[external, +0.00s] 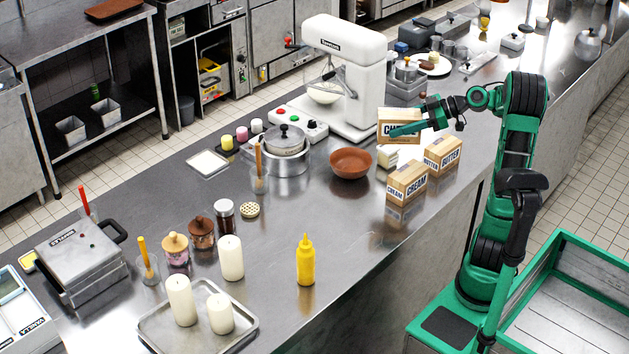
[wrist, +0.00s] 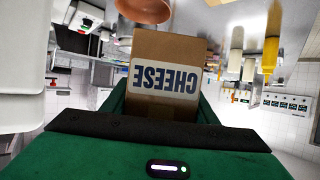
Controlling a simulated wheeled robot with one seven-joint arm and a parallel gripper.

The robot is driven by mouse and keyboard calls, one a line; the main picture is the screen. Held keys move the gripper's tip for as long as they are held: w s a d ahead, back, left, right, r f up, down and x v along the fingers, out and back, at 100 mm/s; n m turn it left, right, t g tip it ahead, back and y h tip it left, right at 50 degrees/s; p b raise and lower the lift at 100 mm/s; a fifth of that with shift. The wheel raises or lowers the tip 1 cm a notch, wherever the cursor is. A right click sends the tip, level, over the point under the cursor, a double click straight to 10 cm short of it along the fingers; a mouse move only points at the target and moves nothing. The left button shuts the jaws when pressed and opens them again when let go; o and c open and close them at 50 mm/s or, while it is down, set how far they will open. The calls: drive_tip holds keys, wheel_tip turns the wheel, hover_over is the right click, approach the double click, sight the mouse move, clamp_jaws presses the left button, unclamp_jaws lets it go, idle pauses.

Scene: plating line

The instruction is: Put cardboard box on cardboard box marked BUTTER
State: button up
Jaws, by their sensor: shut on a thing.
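My gripper (external: 408,129) is shut on a cardboard box marked CHEESE (external: 393,117), held in the air above the counter. In the wrist view the CHEESE box (wrist: 164,79) sits between the fingers, and its label is upside down there. The cardboard box marked BUTTER (external: 443,154) stands on the counter, below and to the right of the held box in the external view. A box marked CREAM (external: 407,183) stands in front of it. I cannot make out the BUTTER box in the wrist view.
A brown bowl (external: 351,163) stands left of the boxes, with a small white item (external: 386,156) between. A large white mixer (external: 347,75) is close behind the held box. A yellow bottle (external: 305,260) stands farther front-left. The counter right of the BUTTER box is clear.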

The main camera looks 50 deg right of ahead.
drive_tip(key=s+d+r+m+t+h, duration=0.2)
drive_tip(key=s+d+m+h, duration=0.1)
drive_tip(key=s+d, duration=0.4)
hover_over(443, 144)
wheel_tip(443, 144, down, 7)
drive_tip(key=shift+r, duration=0.15)
drive_tip(key=shift+f, duration=2)
drive_tip(key=shift+f+m, duration=0.1)
drive_tip(key=shift+m, duration=0.2)
drive_tip(key=o, duration=1.5)
drive_tip(key=v, duration=1.2)
drive_tip(key=shift+s, duration=0.15)
drive_tip(key=shift+a, duration=0.1)
